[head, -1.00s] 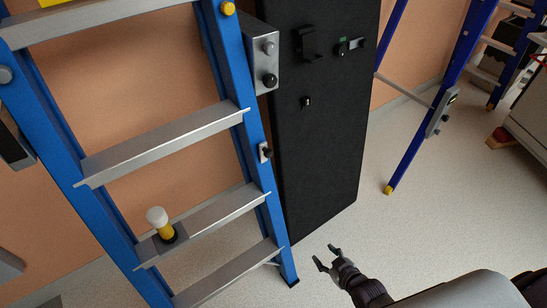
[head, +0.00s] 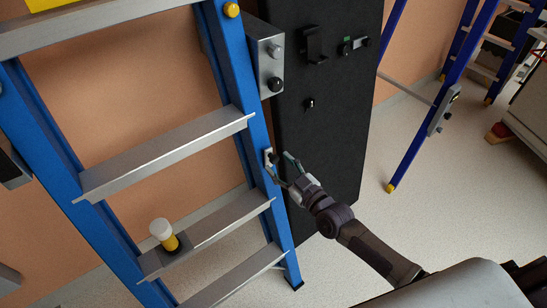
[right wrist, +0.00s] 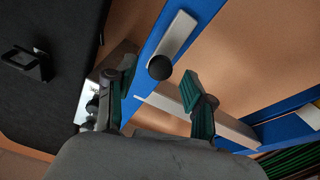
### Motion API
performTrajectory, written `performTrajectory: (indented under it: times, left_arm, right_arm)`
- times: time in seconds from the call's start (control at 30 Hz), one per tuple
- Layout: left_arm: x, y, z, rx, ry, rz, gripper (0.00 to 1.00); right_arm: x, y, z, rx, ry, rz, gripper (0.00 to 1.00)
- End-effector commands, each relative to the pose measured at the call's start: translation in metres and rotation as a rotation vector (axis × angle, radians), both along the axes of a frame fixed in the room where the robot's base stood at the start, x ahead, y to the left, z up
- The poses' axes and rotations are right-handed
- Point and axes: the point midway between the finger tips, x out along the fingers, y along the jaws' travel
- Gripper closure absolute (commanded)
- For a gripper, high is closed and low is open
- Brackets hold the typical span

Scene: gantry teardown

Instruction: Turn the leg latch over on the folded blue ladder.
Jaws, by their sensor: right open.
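The blue ladder (head: 262,135) stands at the left in the head view, with silver steps. Its leg latch (head: 268,157) is a small silver plate with a black knob on the right rail. In the right wrist view the latch plate (right wrist: 176,35) lies lengthwise along the blue rail, with the black knob (right wrist: 159,67) at its lower end. My right gripper (head: 281,168) is open at the latch. In the wrist view its fingers (right wrist: 158,76) stand to either side of the knob; I cannot tell whether they touch it. My left gripper is not in view.
A black panel (head: 325,130) with hooks stands just behind the rail. A grey box with knobs (head: 266,60) sits higher on the rail. A yellow-and-white cylinder (head: 164,234) stands on a lower step. Another blue ladder (head: 418,140) stands at the right over open floor.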

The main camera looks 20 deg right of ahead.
Motion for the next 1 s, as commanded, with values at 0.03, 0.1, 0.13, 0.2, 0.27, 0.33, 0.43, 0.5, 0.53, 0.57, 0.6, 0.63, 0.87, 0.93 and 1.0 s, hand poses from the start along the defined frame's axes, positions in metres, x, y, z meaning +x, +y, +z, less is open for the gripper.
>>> performTrajectory:
  times: [0.03, 0.1, 0.13, 0.2, 0.27, 0.33, 0.43, 0.5, 0.53, 0.57, 0.6, 0.63, 0.87, 0.93, 1.0]
  left_arm:
    - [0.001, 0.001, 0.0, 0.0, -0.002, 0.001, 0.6]
    - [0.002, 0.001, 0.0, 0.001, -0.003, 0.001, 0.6]
    - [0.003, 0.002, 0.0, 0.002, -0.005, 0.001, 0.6]
    - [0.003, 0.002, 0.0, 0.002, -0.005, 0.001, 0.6]
    - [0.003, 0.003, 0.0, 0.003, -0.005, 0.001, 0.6]
    - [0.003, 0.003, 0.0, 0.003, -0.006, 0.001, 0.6]
    - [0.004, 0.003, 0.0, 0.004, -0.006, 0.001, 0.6]
    - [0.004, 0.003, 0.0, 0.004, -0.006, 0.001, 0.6]
    - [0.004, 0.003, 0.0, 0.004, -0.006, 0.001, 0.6]
    - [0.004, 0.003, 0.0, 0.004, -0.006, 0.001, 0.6]
    - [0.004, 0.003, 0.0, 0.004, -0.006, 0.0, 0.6]
    - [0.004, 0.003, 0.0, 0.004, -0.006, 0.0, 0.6]
    - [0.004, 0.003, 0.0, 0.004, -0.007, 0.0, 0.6]
    - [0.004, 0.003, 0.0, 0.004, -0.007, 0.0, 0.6]
    - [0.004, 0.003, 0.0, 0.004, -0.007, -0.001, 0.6]
  right_arm:
    - [0.009, 0.003, 0.001, 0.001, -0.002, 0.001, 0.47]
    - [0.018, 0.007, 0.0, 0.001, -0.001, 0.0, 0.47]
    - [0.021, 0.008, 0.0, 0.001, -0.001, -0.001, 0.47]
    - [0.027, 0.01, 0.0, 0.001, -0.001, 0.0, 0.47]
    - [0.031, 0.011, 0.0, 0.0, 0.0, 0.0, 0.47]
    - [0.032, 0.012, 0.0, 0.0, 0.001, 0.001, 0.47]
    - [0.033, 0.012, 0.0, 0.0, 0.001, 0.001, 0.47]
    - [0.033, 0.012, 0.0, 0.0, 0.001, 0.001, 0.47]
    - [0.033, 0.012, 0.0, 0.0, 0.001, 0.001, 0.47]
    - [0.033, 0.012, 0.0, 0.0, 0.001, 0.001, 0.47]
    - [0.033, 0.012, 0.0, 0.0, 0.001, 0.001, 0.47]
    - [0.033, 0.012, 0.0, 0.0, 0.001, 0.001, 0.52]
    - [0.033, 0.012, 0.0, 0.0, 0.001, 0.0, 0.9]
    - [0.033, 0.012, 0.0, 0.0, 0.001, -0.001, 1.0]
    - [0.034, 0.011, 0.0, -0.001, -0.001, -0.001, 1.0]
